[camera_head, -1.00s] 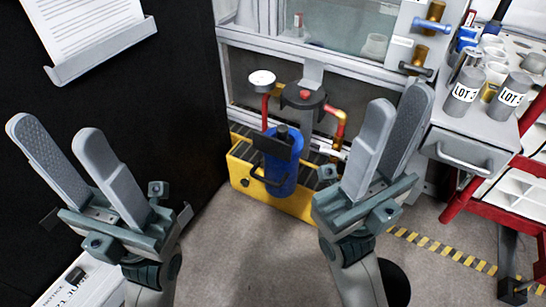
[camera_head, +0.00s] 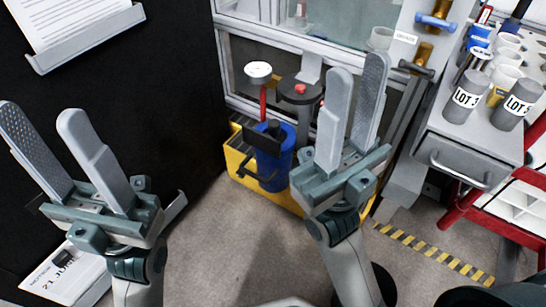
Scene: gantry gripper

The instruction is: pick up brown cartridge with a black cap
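A brown-amber cylinder (camera_head: 422,52) is at the upper right, by the cabinet's edge. A dark bar with a rounded end lies across its lower end; I cannot tell whether this is a black cap. Another brown cylinder (camera_head: 441,8) above it has a blue bar across it. My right gripper (camera_head: 358,68) is open and empty, with fingers pointing up, left of the dark-barred cylinder in the picture. My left gripper (camera_head: 40,112) is open and empty at the left, in front of the black panel. No cartridge is between either pair of fingers.
A grey drawer unit (camera_head: 440,122) at right bears grey LOT-labelled canisters (camera_head: 468,97) and several white cups. A red-framed cart (camera_head: 462,213) stands beside it. A yellow bin (camera_head: 237,160) with a blue cylinder (camera_head: 272,172) is behind my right gripper. The floor between my arms looks clear.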

